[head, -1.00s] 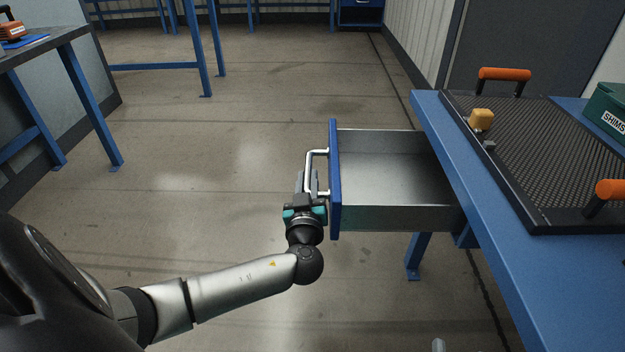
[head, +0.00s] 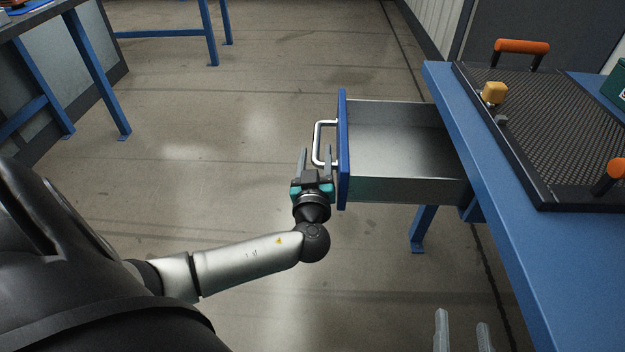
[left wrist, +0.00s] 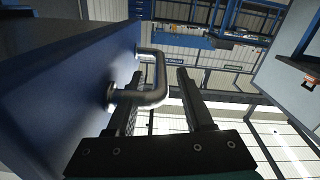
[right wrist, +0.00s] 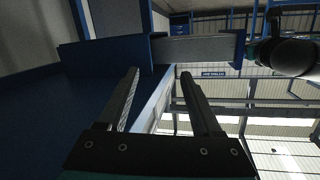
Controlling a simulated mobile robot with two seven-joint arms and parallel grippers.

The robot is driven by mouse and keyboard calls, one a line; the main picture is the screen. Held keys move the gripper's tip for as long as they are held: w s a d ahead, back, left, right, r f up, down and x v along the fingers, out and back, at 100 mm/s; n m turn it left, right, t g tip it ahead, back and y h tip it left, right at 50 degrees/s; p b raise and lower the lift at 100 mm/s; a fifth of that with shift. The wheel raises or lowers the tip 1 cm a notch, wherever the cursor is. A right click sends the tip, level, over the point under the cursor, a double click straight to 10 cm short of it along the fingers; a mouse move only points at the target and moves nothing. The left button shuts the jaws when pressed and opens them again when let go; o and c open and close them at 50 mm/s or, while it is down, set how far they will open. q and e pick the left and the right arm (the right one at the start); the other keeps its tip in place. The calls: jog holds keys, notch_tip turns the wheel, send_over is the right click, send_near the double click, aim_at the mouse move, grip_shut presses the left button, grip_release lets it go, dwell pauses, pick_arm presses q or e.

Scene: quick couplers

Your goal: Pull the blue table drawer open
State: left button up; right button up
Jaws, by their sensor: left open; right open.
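The blue-fronted table drawer (head: 342,150) stands pulled out of the blue table (head: 520,270), and its bare grey inside shows. Its bent silver handle (head: 317,143) is on the front; it also shows in the left wrist view (left wrist: 160,78). My left gripper (head: 315,152) is open at the near end of the handle, its fingers spread to either side of the bar as seen from above. Whether they touch it I cannot tell. My right gripper (head: 462,325) is open and empty beside the table's near side. The drawer also shows in the right wrist view (right wrist: 195,48).
On the table lies a black mesh tray (head: 560,140) with orange handles, and a yellow block (head: 494,92) at its edge. A green box (head: 617,90) stands at the right edge. Another workbench (head: 40,20) is at the upper left. The floor left of the drawer is clear.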

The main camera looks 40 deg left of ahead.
pick_arm(q)
jog(key=p+v, duration=0.3)
jog(key=v, duration=1)
jog(key=shift+s, duration=0.2)
pick_arm(e)
jog(key=shift+s+d+f+g+h, duration=0.1)
jog(key=shift+d+f+g+h, duration=0.35)
jog(key=shift+d+g, duration=0.35)
jog(key=shift+d+f+g+h, duration=0.45)
jog(key=shift+d+g, duration=0.3)
jog(key=shift+g, duration=0.2)
jog(key=shift+s+d+f+g+h, duration=0.1)
jog(key=shift+d+f+g+h, duration=0.35)
jog(key=shift+d+g, duration=0.35)
pick_arm(q)
jog(key=shift+d, duration=0.1)
